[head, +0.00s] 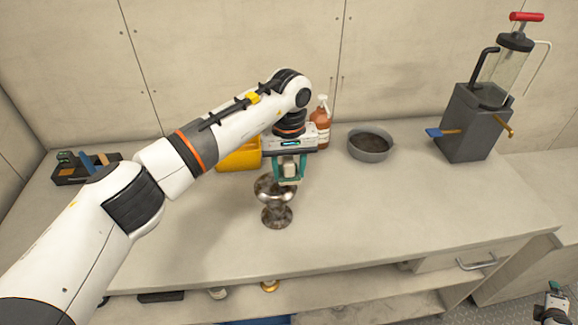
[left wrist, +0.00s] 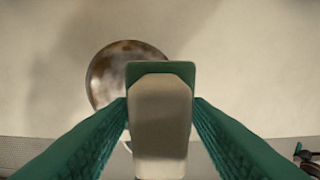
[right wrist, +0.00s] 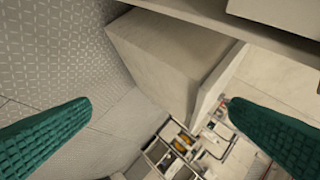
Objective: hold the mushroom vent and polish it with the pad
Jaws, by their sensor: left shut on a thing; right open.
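The mushroom vent (head: 277,216) stands upright on the bench, a metal piece with brown tarnish and a shiny patch near its top. Its round cap (left wrist: 108,62) shows brown and grey in the left wrist view. My left gripper (head: 289,176) is shut on the pad, a pale block (left wrist: 160,115) with a green edge, over the vent's right side. I cannot tell whether the pad touches the cap. The gripper partly hides the cap. My right gripper (right wrist: 160,118) is open and empty, low beyond the bench's right end; it also shows at the head view's lower right (head: 553,298).
Behind the vent are a yellow container (head: 240,156), an orange-brown bottle (head: 320,122) and a grey bowl (head: 371,152). A grey pump unit (head: 470,125) stands at the right, a dark rack (head: 75,172) at the left. The bench right of the vent is clear.

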